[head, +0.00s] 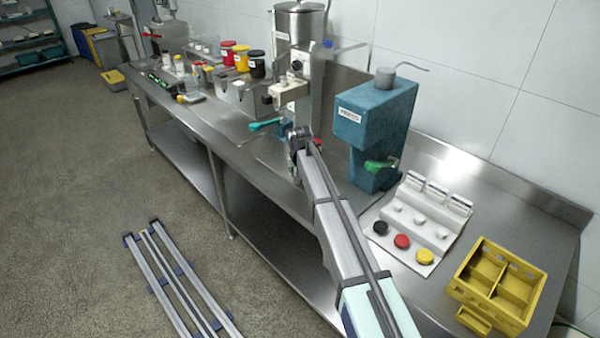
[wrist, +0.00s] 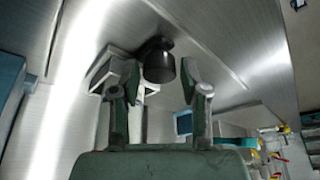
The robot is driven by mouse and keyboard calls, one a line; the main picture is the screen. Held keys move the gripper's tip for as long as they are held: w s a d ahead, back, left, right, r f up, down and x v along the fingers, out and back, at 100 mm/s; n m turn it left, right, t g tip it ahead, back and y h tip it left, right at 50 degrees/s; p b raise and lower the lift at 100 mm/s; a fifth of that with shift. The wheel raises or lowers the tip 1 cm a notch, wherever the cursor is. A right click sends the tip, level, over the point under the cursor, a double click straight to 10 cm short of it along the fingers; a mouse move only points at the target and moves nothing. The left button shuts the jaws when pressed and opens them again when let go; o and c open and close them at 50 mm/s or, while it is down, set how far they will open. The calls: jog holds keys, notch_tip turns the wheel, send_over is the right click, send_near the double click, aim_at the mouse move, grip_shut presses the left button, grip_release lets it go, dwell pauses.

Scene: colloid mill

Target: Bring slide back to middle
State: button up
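In the wrist view the two fingers of my gripper (wrist: 157,82) stand wide apart. A dark, round knob (wrist: 159,64) shows in the space between the fingertips, and I see no finger touching it. A pale block (wrist: 110,70) lies behind the left finger. I cannot tell for sure which part is the slide. In the head view my gripper (head: 298,134) is small and partly hidden by my arm, low in front of the steel mill (head: 300,25). The mill has a pale block (head: 288,91) on its front, and a teal handle (head: 265,124) is left of my gripper.
A blue press (head: 370,115) stands close on the right. A white stand (head: 420,220) with coloured caps and a yellow divided box (head: 500,285) are further right. Red, yellow and black jars (head: 241,58) stand on the left of the bench. Wall panels close off the back.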

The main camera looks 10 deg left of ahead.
jog(key=v, duration=1.2)
